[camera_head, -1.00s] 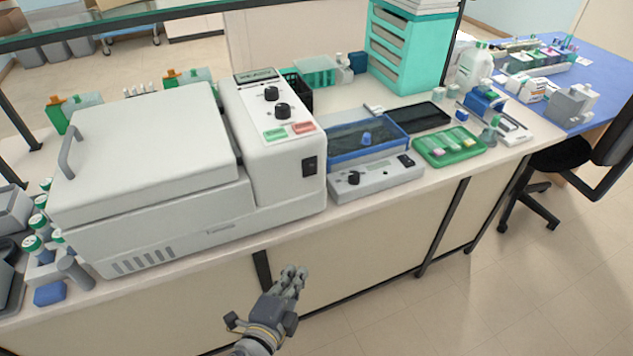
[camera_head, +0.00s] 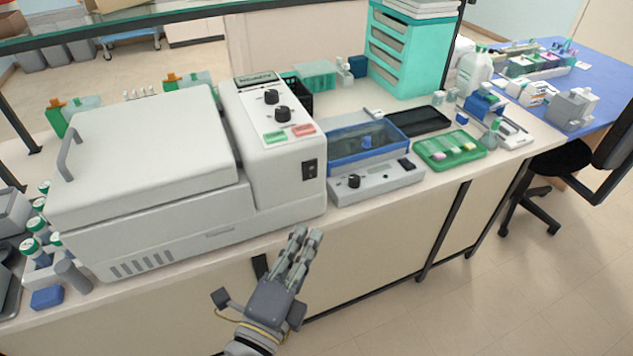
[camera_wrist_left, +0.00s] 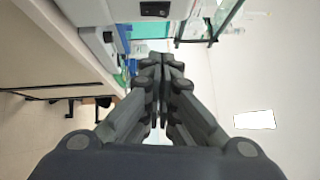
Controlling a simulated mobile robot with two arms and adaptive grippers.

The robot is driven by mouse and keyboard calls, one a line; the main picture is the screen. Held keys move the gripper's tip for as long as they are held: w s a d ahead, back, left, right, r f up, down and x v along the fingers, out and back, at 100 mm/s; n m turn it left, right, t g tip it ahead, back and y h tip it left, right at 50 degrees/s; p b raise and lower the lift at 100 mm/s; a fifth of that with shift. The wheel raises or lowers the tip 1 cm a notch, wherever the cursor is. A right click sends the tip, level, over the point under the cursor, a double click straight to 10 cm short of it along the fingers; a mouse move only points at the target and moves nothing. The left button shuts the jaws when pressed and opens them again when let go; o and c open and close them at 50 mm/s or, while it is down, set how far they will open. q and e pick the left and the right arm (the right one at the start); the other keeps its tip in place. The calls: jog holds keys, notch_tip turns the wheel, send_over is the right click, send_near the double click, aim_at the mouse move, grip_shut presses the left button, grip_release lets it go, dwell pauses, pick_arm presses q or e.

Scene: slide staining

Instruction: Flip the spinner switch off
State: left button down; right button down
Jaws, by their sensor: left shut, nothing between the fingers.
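The spinner (camera_head: 140,160) is the large light-grey machine with a closed lid and a raised control panel at its right side. The switch also shows in the left wrist view (camera_wrist_left: 155,9), near the top edge. My left gripper (camera_head: 305,236) is shut and empty. It is in front of the bench, below the switch and apart from it. Which way the rocker is pressed is too small to tell. My right gripper is not in view.
A grey device with a blue-rimmed bath (camera_head: 352,157) stands just right of the spinner. A green tray (camera_head: 480,153) lies farther right. Small green-capped bottles (camera_head: 32,247) stand at the spinner's left. The space in front of the bench (camera_head: 400,231) is free.

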aim_at(311, 172)
pick_arm(q)
jog(key=shift+w+a+p+x, duration=0.2)
jog(key=shift+a+p+x, duration=0.4)
jog(key=shift+x, duration=1.5)
jog(key=shift+w+a+p+x, duration=0.2)
jog(key=shift+p+x, duration=0.65)
jog(key=shift+x, duration=1.25)
jog(key=shift+w+a+p+x, duration=0.15)
jog(key=shift+a+p+x, duration=0.5)
jog(key=shift+x, duration=1.45)
jog(key=shift+d+r, duration=0.15)
jog(key=shift+r, duration=0.1)
jog(key=shift+w+r+p, duration=0.25)
jog(key=shift+w+p, duration=0.05)
jog(key=shift+p, duration=0.1)
jog(key=shift+s+f, duration=0.1)
